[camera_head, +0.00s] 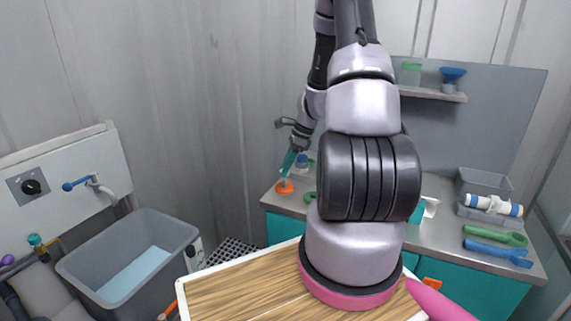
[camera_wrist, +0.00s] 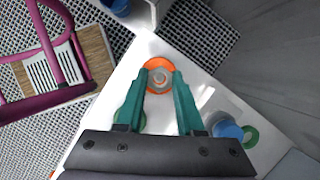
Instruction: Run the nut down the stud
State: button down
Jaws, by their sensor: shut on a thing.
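An orange round piece (camera_head: 284,188) sits on the grey counter at its left end, with a short pale stud rising from its middle. In the wrist view the orange piece (camera_wrist: 158,63) surrounds a small pale grey nut and stud end (camera_wrist: 158,80). My gripper (camera_head: 286,174) points down over it with teal fingers. In the wrist view my gripper (camera_wrist: 160,82) has its fingertips on either side of the pale centre and is shut on the nut. Where the nut ends and the stud begins is too small to tell.
Green rings (camera_wrist: 250,137) and a blue-topped piece (camera_wrist: 228,130) lie on the counter close by. A grey bin (camera_head: 486,185), a white-and-blue cylinder (camera_head: 493,205) and green and blue wrenches (camera_head: 495,237) are at the right. A shelf (camera_head: 432,94) is behind. A grey sink (camera_head: 130,262) stands left.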

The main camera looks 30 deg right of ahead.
jog(key=shift+f, duration=1.95)
jog(key=shift+c, duration=2.3)
grip_release()
